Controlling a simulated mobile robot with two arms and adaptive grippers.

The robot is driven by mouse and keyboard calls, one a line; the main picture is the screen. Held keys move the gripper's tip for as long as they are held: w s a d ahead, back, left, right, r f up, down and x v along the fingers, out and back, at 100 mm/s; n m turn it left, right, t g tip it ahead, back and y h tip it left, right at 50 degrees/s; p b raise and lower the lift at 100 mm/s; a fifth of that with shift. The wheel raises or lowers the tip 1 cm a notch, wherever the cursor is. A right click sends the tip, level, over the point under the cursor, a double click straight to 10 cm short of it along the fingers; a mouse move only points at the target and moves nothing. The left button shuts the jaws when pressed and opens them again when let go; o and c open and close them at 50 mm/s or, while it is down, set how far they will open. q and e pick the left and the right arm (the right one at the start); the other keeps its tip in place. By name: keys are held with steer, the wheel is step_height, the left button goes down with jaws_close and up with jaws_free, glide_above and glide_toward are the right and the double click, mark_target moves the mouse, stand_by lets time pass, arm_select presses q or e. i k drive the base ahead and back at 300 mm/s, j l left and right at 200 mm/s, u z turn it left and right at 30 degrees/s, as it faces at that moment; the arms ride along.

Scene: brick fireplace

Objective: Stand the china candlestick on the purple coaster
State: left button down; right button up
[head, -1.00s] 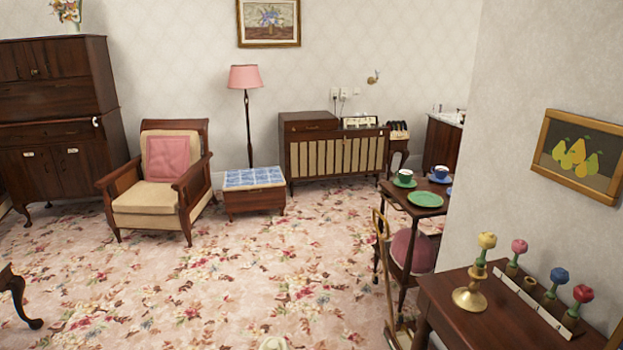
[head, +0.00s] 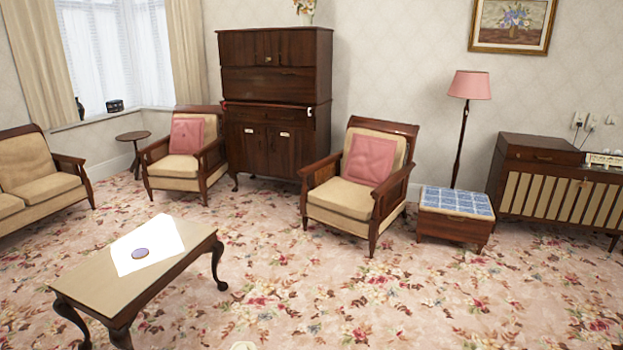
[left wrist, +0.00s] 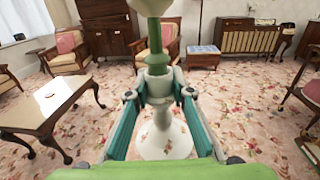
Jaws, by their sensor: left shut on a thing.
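The china candlestick (left wrist: 163,120) is white with a flowered round base and a green upper part. It stands upright between the fingers of my left gripper (left wrist: 160,96), which is shut on it, with floral carpet below. The purple coaster (head: 140,253) lies flat on a white sheet (head: 160,237) on the low coffee table (head: 103,297) at the lower left of the head view. The table also shows at the left of the left wrist view (left wrist: 47,118), well apart from the candlestick. My right gripper is in neither view.
Open floral carpet (head: 300,290) lies right of the coffee table. Behind it stand two armchairs (head: 350,205), a dark cabinet (head: 275,147) and a tiled stool (head: 452,228). A sofa (head: 22,195) is at the far left.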

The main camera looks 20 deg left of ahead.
mark_target(140, 252)
steer(key=i+j+u, duration=0.2)
steer(key=u, duration=0.2)
steer(key=i+j+u, duration=0.1)
steer(key=u, duration=0.25)
steer(key=i+u, duration=0.5)
steer(key=u, duration=0.3)
steer(key=i+j, duration=0.2)
steer(key=i, duration=0.2)
steer(key=i+j+u, duration=0.15)
steer(key=i, duration=0.2)
steer(key=i+j, duration=0.2)
steer(key=i, duration=0.2)
steer(key=i+j+z, duration=0.45)
steer(key=z, duration=0.3)
steer(key=i+j+z, duration=0.15)
steer(key=j+z, duration=0.2)
steer(key=j, duration=0.15)
steer(key=i+j+z, duration=0.1)
steer(key=j+z, duration=0.8)
steer(key=j, duration=0.45)
